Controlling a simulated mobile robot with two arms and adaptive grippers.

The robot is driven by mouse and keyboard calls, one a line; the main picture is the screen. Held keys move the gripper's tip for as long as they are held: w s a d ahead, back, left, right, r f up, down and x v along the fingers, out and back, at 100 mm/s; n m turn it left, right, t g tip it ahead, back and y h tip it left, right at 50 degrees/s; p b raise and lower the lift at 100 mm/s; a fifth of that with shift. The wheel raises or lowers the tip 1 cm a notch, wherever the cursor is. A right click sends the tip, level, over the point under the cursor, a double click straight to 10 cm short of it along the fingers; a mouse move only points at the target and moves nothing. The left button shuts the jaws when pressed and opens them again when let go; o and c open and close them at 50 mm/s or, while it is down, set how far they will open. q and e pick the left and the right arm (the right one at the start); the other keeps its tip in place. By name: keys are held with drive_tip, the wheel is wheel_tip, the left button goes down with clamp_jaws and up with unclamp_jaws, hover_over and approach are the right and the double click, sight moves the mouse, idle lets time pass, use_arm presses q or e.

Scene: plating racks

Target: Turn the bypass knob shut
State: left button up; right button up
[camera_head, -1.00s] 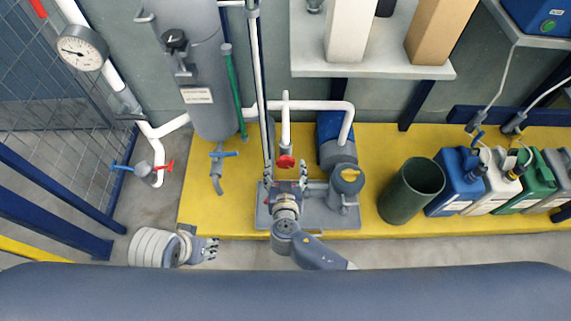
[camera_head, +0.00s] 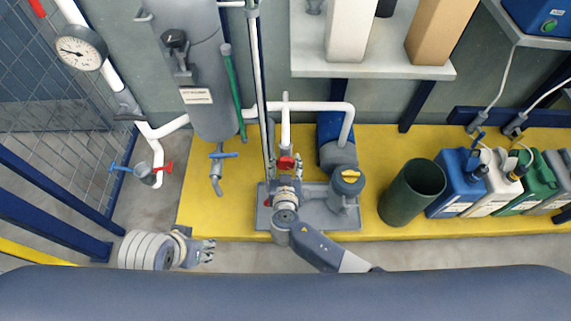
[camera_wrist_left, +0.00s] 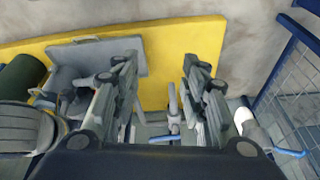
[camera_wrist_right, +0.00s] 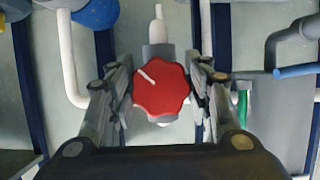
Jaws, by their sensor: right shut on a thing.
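The red lobed knob (camera_wrist_right: 161,90), which I take to be the bypass knob, is on a grey valve body on a white pipe. A white mark on its face points to the upper left in the right wrist view. The knob also shows in the head view (camera_head: 287,162). My right gripper (camera_wrist_right: 162,88) is shut on the knob, one finger at each side; it also shows in the head view (camera_head: 285,164). My left gripper (camera_head: 210,250) is low at the left, over the floor near the yellow platform edge. Its fingers are apart and empty in the left wrist view (camera_wrist_left: 160,68).
A pump with a yellow cap (camera_head: 349,177) stands just right of the right gripper. A vertical tank (camera_head: 205,95) with a blue-handled tap (camera_head: 222,155) is to the left. A dark green bin (camera_head: 411,192) and several canisters (camera_head: 460,182) stand farther right.

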drive_tip(key=shift+f+b, duration=0.2)
drive_tip(key=shift+b, duration=0.4)
drive_tip(key=shift+n+h+b, duration=0.4)
drive_tip(key=shift+b, duration=0.3)
drive_tip(key=n+h+b, duration=0.1)
drive_tip(key=n+b, duration=0.1)
drive_tip(key=n, duration=0.1)
drive_tip(key=shift+d+r+h, duration=0.1)
drive_tip(key=shift+r+h, duration=0.1)
drive_tip(key=shift+h, duration=0.2)
use_arm(q)
drive_tip(key=w+d+r+t+h, duration=0.1)
drive_tip(key=w+d+r+t, duration=0.1)
drive_tip(key=w, duration=0.4)
drive_tip(key=w+d+r+t, duration=0.2)
drive_tip(key=w+r+t, duration=0.1)
drive_tip(key=w+t, duration=0.2)
drive_tip(key=shift+w+h, duration=0.4)
drive_tip(key=shift+r, duration=0.1)
use_arm(e)
drive_tip(key=o, duration=1.1)
